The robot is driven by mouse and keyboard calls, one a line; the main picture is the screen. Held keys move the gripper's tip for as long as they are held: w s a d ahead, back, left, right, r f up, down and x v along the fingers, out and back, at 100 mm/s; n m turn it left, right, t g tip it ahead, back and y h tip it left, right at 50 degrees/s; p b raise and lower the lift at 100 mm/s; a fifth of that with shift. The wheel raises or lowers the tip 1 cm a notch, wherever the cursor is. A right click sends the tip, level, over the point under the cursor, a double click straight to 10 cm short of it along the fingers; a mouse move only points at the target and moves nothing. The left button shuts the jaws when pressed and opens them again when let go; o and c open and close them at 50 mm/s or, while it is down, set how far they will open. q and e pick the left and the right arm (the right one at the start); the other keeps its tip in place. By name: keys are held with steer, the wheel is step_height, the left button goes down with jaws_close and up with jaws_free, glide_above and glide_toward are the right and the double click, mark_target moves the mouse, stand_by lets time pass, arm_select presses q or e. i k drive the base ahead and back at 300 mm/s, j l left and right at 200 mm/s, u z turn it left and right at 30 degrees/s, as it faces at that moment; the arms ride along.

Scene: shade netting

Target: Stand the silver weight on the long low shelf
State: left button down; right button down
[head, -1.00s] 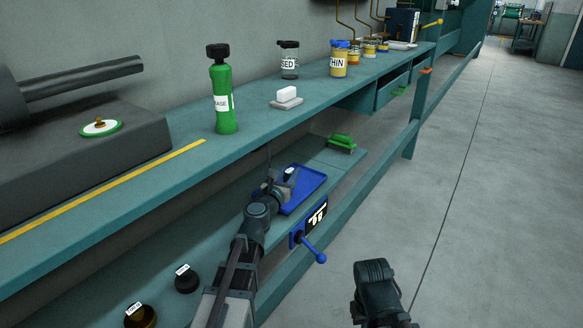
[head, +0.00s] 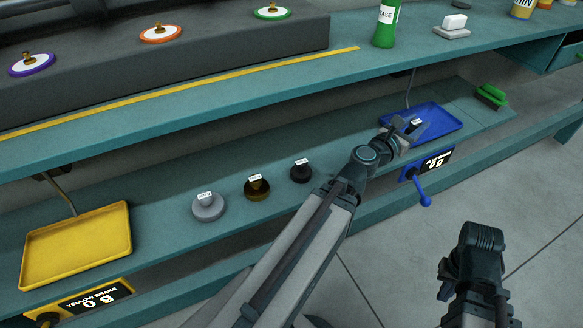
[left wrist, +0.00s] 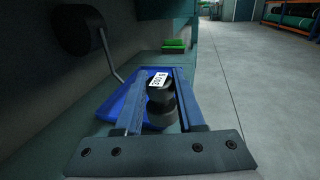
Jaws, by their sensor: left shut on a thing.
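My left gripper (head: 408,132) is at the blue tray (head: 441,117), shut on a dark weight with a white label. In the left wrist view, this labelled weight (left wrist: 159,100) is between the fingers, over the tray; I cannot tell whether it touches the tray or is the silver one in shadow. A pale grey, silver-looking weight (head: 208,209) stands upright on the long low shelf (head: 150,225). Beside it stand a brown weight (head: 257,189) and a black weight (head: 301,172). My right gripper (head: 468,272) hangs over the floor; its finger opening is unclear.
A yellow tray (head: 77,246) is at the low shelf's left end, with a display below it. A blue lever (head: 421,188) sticks out below the blue tray. A green brush (head: 491,96) lies farther right. The upper bench (head: 230,92) overhangs the shelf.

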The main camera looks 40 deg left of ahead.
mark_target(336, 157)
steer(key=i+l+u, duration=0.65)
steer(key=l+u, duration=0.35)
steer(key=i+l+u, duration=0.2)
steer(key=l+u, duration=0.3)
steer(key=l, duration=0.15)
steer(key=l+u, duration=0.45)
steer(key=l, duration=0.25)
steer(key=l+u, duration=0.5)
steer(key=l, duration=0.2)
steer(key=k+l+u, duration=0.25)
steer(key=l+u, duration=0.25)
steer(key=l, duration=0.15)
